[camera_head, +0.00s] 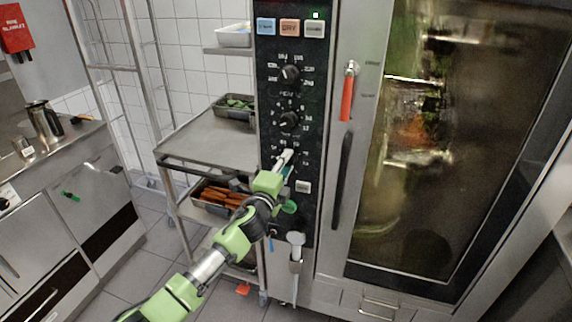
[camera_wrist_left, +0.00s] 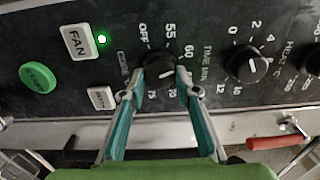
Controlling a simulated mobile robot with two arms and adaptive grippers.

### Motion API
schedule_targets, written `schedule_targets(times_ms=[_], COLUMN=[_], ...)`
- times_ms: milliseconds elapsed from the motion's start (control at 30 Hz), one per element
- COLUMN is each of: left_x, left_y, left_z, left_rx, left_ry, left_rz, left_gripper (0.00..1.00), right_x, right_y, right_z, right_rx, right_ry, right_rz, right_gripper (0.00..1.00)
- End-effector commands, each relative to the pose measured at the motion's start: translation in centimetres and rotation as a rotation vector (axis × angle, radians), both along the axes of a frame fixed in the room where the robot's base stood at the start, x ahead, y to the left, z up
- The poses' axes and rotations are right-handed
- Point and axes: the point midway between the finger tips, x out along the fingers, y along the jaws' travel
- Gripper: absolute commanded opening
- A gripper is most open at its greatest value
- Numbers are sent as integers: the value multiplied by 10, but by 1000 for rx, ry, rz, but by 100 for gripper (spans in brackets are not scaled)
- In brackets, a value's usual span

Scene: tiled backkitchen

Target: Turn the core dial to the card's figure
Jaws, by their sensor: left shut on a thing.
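The core dial (camera_wrist_left: 158,66) is a black round knob in the left wrist view. Figures from OFF through 55 and 60 to 70 and 75 run around it. A short white mark on its face points roughly to the right, toward the right finger, which hides part of the scale. My left gripper (camera_wrist_left: 157,86) is shut on the dial, one teal-padded finger at each side. In the head view my left gripper (camera_head: 287,163) is at the lower part of the oven's black panel and hides the dial. I cannot make out a card with a figure. My right gripper is not in view.
The time dial (camera_wrist_left: 246,64) is close beside the core dial. A FAN button (camera_wrist_left: 78,41), with a green light beside it, and a green START button (camera_wrist_left: 38,77) are on the other side. The oven's red-handled lever (camera_head: 348,92) and a steel trolley (camera_head: 205,137) flank the panel.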

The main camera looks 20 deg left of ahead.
Motion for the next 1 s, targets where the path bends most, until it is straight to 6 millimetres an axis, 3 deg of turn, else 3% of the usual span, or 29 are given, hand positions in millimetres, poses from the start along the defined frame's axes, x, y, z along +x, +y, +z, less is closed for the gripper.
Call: schedule_targets(times_ms=[167, 200, 233, 667, 867, 1000], left_x=[0, 0, 0, -4, -28, -54], left_y=[0, 0, 0, 0, 1, 1], left_z=[-2, -2, -2, -1, -2, -2], left_rx=[-1, -1, -1, -1, 0, -1], left_ry=[2, 2, 2, 0, 2, 2], left_rz=[-1, -1, -1, 0, -1, -2], left_gripper=[8, 40, 46, 46, 46, 46], right_x=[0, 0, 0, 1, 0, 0], right_y=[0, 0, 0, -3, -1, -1], right_z=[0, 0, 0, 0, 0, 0], right_rx=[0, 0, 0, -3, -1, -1], right_ry=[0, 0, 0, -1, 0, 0], right_rz=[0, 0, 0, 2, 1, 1], right_gripper=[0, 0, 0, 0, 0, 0])
